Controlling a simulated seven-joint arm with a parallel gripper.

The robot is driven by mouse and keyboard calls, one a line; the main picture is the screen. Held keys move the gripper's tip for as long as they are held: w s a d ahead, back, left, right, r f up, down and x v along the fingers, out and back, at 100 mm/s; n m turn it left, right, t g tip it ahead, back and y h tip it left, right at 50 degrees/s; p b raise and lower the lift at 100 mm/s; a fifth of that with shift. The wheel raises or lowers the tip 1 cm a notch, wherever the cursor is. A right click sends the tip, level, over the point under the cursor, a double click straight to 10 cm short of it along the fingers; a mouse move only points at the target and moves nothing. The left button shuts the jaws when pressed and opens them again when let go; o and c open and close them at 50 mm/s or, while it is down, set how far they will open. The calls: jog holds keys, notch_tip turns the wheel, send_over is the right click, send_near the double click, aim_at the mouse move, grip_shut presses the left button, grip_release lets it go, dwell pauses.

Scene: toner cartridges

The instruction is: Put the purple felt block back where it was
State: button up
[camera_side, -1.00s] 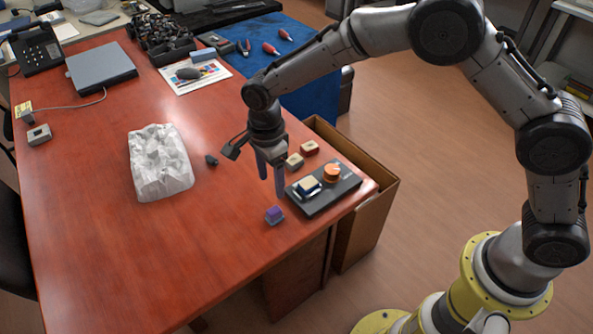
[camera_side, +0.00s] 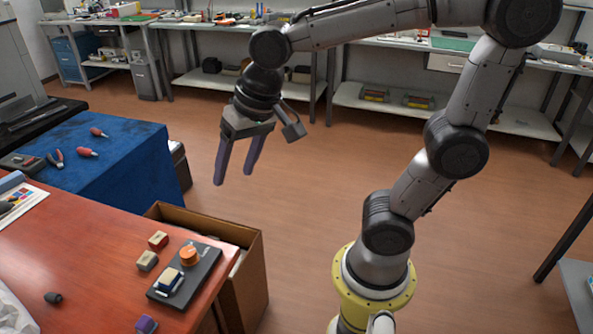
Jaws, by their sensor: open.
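The purple felt block (camera_side: 146,324) sits on the red-brown table (camera_side: 95,248) near its front edge, low in the view and just left of the black tray's near end. Its lower part is close to the picture's bottom edge. My gripper (camera_side: 233,180) is open and empty, high above the floor behind the cardboard box and well away from the block. Its two purple-grey fingers point down and are apart.
A black tray (camera_side: 204,271) holds an orange round piece (camera_side: 190,256) and a cream-topped block (camera_side: 169,279). Two small blocks, reddish (camera_side: 158,240) and tan (camera_side: 147,261), stand beside it. An open cardboard box (camera_side: 250,265) stands against the table's right edge. A dark knob (camera_side: 53,298) lies left.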

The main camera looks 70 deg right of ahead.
jog(key=s+d+f+n+t, duration=0.1)
jog(key=s+d+n, duration=0.2)
jog(key=s, duration=0.7)
jog(key=shift+s+d+f+n+t+h, duration=0.2)
jog(key=shift+d+n+t+h, duration=0.1)
jog(key=shift+n, duration=0.9)
dwell(0.5)
